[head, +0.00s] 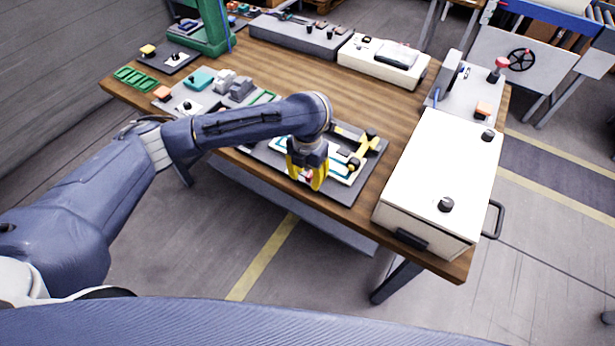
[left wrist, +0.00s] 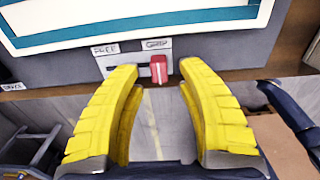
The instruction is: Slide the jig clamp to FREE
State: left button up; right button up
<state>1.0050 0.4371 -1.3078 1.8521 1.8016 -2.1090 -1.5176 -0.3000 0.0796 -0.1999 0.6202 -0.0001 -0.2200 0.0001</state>
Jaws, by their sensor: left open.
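The jig is a dark grey block (head: 345,193) at the table's front edge with a white, teal-bordered plate on top. In the left wrist view, its front face (left wrist: 220,56) carries a pale clamp plate marked FREE on the left and GRIP on the right. The red clamp slider (left wrist: 158,69) sits under the GRIP mark. My left gripper (head: 307,178) is open, its yellow fingers pointing down at the jig's front. In the left wrist view, the left gripper (left wrist: 157,84) has one finger on either side of the slider, with gaps visible. My right gripper is out of view.
A white box (head: 450,165) with black knobs stands right of the jig. A grey tray (head: 190,103) with small parts lies left, partly behind my arm. A white unit (head: 385,62) and a grey one (head: 300,35) stand at the back. Bare wood lies behind the jig.

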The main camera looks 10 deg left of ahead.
pick_arm(q)
jog(key=shift+f, duration=0.35)
jog(key=shift+o, duration=0.3)
grip_shut()
